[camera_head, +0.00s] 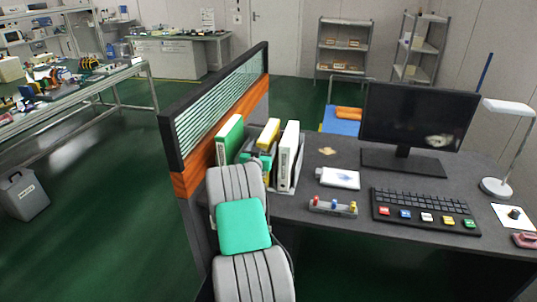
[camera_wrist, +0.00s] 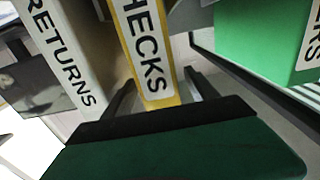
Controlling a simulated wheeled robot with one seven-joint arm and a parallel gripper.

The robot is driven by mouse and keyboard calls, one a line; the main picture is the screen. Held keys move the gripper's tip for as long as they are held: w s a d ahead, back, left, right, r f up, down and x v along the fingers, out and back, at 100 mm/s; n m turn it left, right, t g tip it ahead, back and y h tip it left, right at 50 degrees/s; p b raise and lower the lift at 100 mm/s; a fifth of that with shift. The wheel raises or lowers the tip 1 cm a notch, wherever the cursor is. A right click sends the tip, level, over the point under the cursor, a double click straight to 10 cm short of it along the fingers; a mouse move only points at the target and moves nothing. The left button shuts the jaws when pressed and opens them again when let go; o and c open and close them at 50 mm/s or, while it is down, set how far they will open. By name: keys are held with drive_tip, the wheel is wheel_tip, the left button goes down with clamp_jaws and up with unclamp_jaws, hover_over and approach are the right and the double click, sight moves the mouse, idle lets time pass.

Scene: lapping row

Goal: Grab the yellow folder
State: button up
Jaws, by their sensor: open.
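The yellow folder (camera_head: 268,133) stands upright among the folders at the left end of the desk in the head view. In the wrist view the yellow folder (camera_wrist: 148,50) shows a white label reading "CHECKS". My gripper (camera_wrist: 161,73) is open, with one dark finger on each side of the lower part of its spine. I cannot tell whether either finger touches it. In the head view my gripper (camera_head: 262,157) is in front of the yellow folder, and its fingertips are hidden.
A white folder (camera_head: 289,155), labelled "RETURNS" in the wrist view (camera_wrist: 62,55), and a green folder (camera_head: 229,138) stand on either side. The orange-edged partition (camera_head: 222,103) rises at left. A small block with coloured pegs (camera_head: 333,207) and a keyboard (camera_head: 424,210) lie to the right.

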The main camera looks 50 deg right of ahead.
drive_tip(key=p+x, duration=0.1)
drive_tip(key=x, duration=0.4)
clamp_jaws()
idle(0.7)
drive_tip(key=shift+w+r, duration=0.1)
drive_tip(key=shift+r, duration=0.05)
